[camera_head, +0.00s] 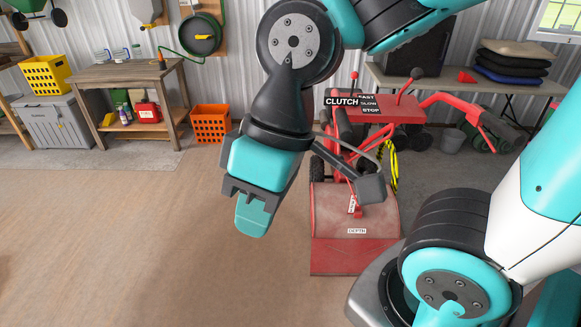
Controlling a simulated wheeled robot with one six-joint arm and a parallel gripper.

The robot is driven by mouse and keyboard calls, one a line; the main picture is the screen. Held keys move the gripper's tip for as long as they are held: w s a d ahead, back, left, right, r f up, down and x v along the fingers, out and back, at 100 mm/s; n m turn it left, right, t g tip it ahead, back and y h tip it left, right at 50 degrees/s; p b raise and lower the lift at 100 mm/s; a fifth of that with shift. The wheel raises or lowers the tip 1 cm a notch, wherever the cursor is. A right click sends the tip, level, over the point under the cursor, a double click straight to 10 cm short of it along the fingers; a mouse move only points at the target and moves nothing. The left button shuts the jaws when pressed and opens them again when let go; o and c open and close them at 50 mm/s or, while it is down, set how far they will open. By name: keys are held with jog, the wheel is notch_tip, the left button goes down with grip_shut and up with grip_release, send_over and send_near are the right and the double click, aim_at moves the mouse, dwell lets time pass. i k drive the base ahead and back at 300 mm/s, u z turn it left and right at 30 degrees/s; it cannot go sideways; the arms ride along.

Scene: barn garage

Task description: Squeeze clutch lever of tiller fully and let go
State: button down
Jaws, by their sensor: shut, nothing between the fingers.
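The red tiller (325,257) stands right of centre, its hood marked DEPTH towards me. A black CLUTCH label (341,101) sits high on it, beside a red panel (393,110) with FAST, SLOW and STOP labels. Thin levers with red ends rise near these labels. I cannot tell for sure which piece is the clutch lever; my arm and wrist hide part of that area. My gripper (252,214) is shut and empty, pointing down in the air, left of the tiller in the picture and apart from it.
A workbench (147,75), an orange crate (210,123), a grey storage box (58,120) and a yellow crate (45,74) line the back left. A table (450,84) with stacked cushions (513,62) stands behind the tiller. The floor (110,235) at left is clear.

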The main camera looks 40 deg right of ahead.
aim_at(339, 154)
jog(key=u, duration=0.05)
jog(key=i, duration=5.4)
jog(key=z, duration=4.5)
jog(key=i, duration=1)
jog(key=z, duration=0.05)
